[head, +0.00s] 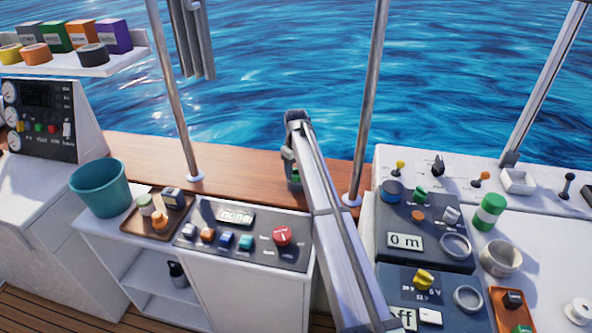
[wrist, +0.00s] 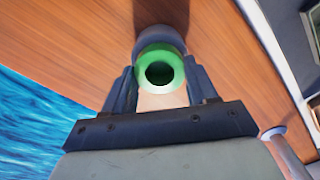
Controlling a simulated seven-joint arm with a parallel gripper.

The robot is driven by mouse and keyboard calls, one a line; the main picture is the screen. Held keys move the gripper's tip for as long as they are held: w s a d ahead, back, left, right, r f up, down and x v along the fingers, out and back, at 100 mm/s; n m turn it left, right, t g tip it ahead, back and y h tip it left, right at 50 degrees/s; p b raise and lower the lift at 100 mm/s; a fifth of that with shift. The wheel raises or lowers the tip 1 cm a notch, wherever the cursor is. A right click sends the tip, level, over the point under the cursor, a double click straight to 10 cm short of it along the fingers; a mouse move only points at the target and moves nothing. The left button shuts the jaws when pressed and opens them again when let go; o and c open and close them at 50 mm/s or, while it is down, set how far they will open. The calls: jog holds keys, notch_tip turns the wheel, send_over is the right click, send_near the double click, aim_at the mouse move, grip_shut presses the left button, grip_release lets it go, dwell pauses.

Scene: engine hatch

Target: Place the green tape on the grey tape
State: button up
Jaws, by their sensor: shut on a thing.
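My gripper (wrist: 160,88) is shut on the green tape (wrist: 160,56), a ring with a dark hole seen face-on between the two fingers. A grey round thing (wrist: 161,22), which looks like the grey tape, shows just beyond the green ring's upper edge, over the brown wooden ledge. I cannot tell whether the two touch. In the head view my gripper (head: 291,168) is low over the wooden ledge between two posts, with a bit of the green tape (head: 296,179) showing. My arm hides part of that spot, and I cannot make out the grey tape there.
Metal posts (head: 177,95) and (head: 369,100) rise on either side of the gripper. A shelf (head: 70,68) at upper left bears colored boxes and tape rolls. A teal bucket (head: 101,190) and control panels (head: 425,232) stand nearer. The wooden ledge (head: 240,162) left of the gripper is clear.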

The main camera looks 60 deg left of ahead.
aim_at(296, 172)
jog(key=shift+f, duration=0.1)
jog(key=o, duration=1.1)
jog(key=shift+c, duration=0.2)
notch_tip(296, 172, up, 12)
